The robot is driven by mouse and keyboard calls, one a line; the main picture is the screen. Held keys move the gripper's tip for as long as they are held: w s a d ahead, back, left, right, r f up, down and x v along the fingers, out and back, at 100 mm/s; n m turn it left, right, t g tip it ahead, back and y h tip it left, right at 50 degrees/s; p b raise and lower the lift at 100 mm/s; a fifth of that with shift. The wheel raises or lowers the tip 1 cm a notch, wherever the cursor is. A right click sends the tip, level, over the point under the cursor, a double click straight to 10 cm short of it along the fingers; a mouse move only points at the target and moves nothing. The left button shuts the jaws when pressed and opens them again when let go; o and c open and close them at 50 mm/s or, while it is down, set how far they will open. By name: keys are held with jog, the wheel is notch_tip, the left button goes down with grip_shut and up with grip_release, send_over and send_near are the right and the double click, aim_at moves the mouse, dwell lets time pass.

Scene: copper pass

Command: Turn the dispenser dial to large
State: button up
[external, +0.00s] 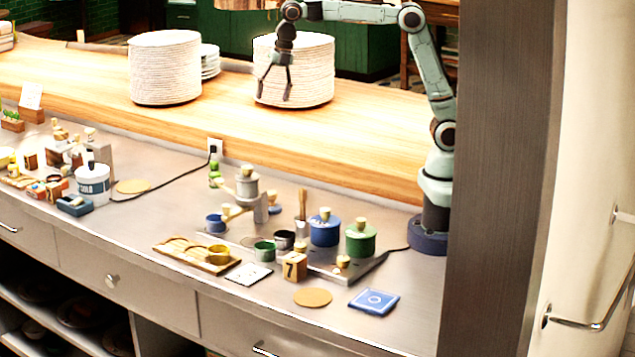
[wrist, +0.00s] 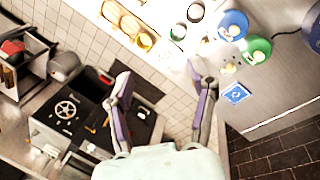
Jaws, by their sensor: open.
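A grey metal device with a wooden knob (external: 247,186), which looks like the dispenser, stands on the steel counter in the external view. Wooden handles stick out at its lower left. I cannot tell which part is the dial or read any size marks. A small wooden knob (external: 343,262) also sits on the dark tray near the green pot; a small wooden piece shows near the blue tile in the wrist view (wrist: 230,68). My gripper (external: 275,88) is open and empty, high above the counter, in front of a plate stack. Its two fingers show apart in the wrist view (wrist: 158,85).
A blue pot (external: 325,232) and a green pot (external: 361,241) stand right of the dispenser. Small cups, a wooden tray (external: 183,254), a wooden block (external: 294,267) and a blue tile (external: 374,302) lie around. Plate stacks (external: 165,70) stand on the wooden ledge behind.

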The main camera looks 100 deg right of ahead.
jog(key=w+d+f+g, duration=0.1)
jog(key=w+d+f, duration=0.4)
jog(key=w+f, duration=0.15)
jog(key=m+g, duration=0.1)
jog(key=g, duration=0.1)
send_over(247, 167)
notch_tip(247, 167, down, 9)
jog(key=shift+d, duration=0.1)
notch_tip(247, 167, down, 6)
jog(key=shift+r, duration=0.1)
grip_shut()
